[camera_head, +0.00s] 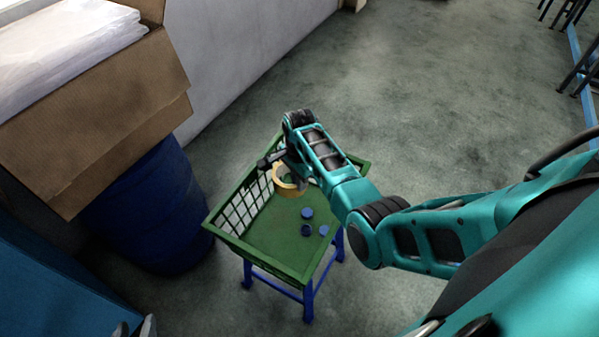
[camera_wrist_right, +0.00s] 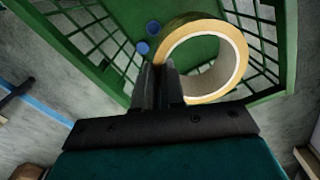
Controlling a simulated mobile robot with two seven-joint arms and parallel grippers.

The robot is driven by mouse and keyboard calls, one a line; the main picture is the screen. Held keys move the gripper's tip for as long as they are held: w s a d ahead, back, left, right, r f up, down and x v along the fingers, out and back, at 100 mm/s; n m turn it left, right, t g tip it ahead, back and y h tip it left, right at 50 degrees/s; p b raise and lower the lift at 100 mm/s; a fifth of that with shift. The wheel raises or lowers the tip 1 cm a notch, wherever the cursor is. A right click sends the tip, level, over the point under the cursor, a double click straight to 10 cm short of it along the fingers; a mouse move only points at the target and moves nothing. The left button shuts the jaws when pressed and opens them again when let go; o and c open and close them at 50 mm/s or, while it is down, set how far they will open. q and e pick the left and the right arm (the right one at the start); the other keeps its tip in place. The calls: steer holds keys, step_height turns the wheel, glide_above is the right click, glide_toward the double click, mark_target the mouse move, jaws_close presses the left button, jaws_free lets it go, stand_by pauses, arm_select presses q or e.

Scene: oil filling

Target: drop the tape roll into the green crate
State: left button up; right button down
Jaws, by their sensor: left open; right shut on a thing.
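The tape roll (camera_head: 291,192) is a yellow-tan ring. My right gripper (camera_head: 276,163) is shut on its wall and holds it over the inside of the green crate (camera_head: 252,257), towards the back. In the right wrist view the roll (camera_wrist_right: 240,58) sits at the fingertips of my right gripper (camera_wrist_right: 162,72), with the green crate (camera_wrist_right: 85,65) behind it. The crate has mesh sides and is open at the top. My left gripper (camera_head: 135,326) shows only partly at the bottom left edge, open and away from the crate.
Several small blue caps (camera_head: 307,213) lie on the crate floor. The crate rests on a blue-legged stand (camera_head: 308,300). A blue barrel (camera_head: 150,215) and a cardboard box (camera_head: 100,115) stand to the left. The grey floor (camera_head: 430,110) behind the crate is clear.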

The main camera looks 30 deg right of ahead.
steer(key=shift+f+b, duration=1.35)
steer(key=shift+f, duration=0.05)
steer(key=c, duration=1.1)
jaws_free()
steer(key=shift+c, duration=0.2)
steer(key=shift+r, duration=0.1)
step_height(320, 180, up, 13)
steer(key=p, duration=0.3)
